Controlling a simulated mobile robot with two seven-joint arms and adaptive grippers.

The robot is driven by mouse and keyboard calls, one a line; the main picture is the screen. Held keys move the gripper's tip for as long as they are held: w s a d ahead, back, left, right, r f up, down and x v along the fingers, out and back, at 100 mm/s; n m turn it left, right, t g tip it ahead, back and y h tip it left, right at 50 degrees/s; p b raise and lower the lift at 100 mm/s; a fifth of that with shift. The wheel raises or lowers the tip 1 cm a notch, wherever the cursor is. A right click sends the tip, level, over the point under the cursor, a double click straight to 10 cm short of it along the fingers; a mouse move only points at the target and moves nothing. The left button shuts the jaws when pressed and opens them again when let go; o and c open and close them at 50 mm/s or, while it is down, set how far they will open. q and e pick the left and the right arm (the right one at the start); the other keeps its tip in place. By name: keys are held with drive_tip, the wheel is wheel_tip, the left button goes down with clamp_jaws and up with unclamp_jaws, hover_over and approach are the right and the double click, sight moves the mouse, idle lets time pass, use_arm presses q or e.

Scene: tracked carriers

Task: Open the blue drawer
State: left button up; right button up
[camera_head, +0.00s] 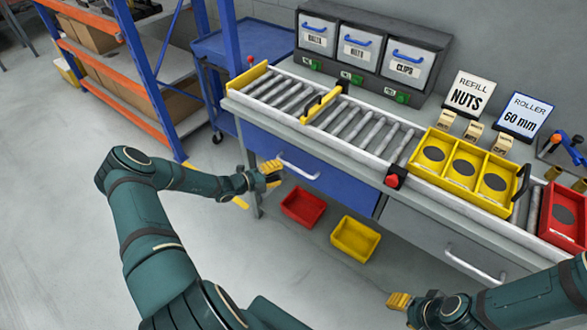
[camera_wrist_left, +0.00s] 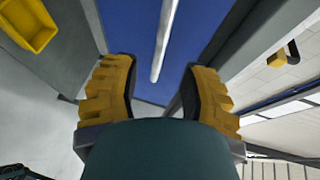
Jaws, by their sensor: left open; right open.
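The blue drawer (camera_head: 335,190) is under the left half of the bench and looks shut. Its pale bar handle (camera_head: 298,168) runs across its front. My left gripper (camera_head: 275,173) is open and empty at the left end of the handle. In the left wrist view the handle (camera_wrist_left: 165,35) reaches down between the two open yellow fingers (camera_wrist_left: 158,75), in front of the blue drawer front (camera_wrist_left: 200,25); whether it lies in the gap in depth I cannot tell. My right gripper (camera_head: 398,300) is open, low in front of the grey drawer.
A grey drawer (camera_head: 430,235) with its own handle adjoins on the right. A red bin (camera_head: 303,207) and a yellow bin (camera_head: 355,238) stand on the floor below. A roller track (camera_head: 345,125) with yellow trays (camera_head: 462,172) tops the bench. Floor at left is clear.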

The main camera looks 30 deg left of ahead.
sight(293, 168)
use_arm(q)
drive_tip(key=x, duration=0.6)
drive_tip(key=shift+w+d+b, duration=0.15)
drive_tip(key=shift+w+b, duration=0.05)
drive_tip(key=shift+b, duration=0.15)
clamp_jaws()
